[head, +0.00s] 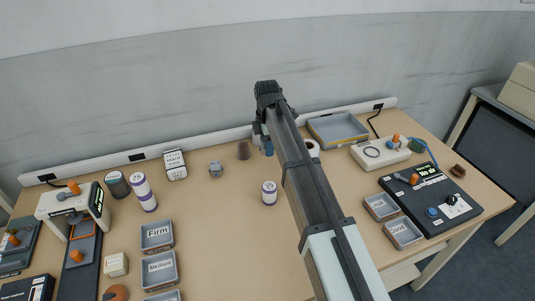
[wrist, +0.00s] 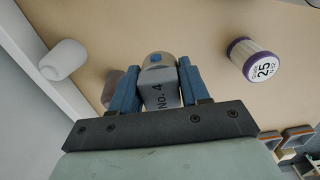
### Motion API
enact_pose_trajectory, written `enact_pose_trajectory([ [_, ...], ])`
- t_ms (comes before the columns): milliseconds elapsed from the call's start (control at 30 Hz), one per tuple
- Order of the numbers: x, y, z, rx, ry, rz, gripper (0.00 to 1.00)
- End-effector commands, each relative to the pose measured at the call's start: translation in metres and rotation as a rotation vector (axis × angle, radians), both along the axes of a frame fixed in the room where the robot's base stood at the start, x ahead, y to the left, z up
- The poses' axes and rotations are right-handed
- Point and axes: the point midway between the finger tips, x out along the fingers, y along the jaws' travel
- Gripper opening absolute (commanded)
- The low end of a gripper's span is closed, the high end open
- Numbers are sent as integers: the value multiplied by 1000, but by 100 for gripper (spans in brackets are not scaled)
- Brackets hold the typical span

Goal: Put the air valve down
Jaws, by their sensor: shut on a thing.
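My gripper (wrist: 157,75) is shut on a grey piece with a rounded end, a blue dot and the marking "No. 4", which I take to be the air valve (wrist: 161,92). The valve sits between the two blue fingers. In the head view my gripper (head: 266,147) is over the back of the table, near the wall rail; my arm hides most of it there, and I cannot make out the valve. Whether the valve touches the table is not clear.
A brown cylinder (head: 243,150) stands close to my gripper. A white cylinder (head: 313,149) stands partly behind my arm. A purple-banded roll (head: 269,194) stands nearer the front. A grey tray (head: 337,131) lies back right. The table's middle left is mostly clear.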

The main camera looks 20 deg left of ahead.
Motion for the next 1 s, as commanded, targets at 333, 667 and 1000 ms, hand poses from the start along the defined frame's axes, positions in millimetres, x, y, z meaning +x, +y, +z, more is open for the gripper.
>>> enact_pose_trajectory([
  [333,32,-41,15,-1,1,-65,10],
  [667,133,-129,14,-6,9,-221,10],
  [1000,252,-195,16,-9,15,-317,10],
])
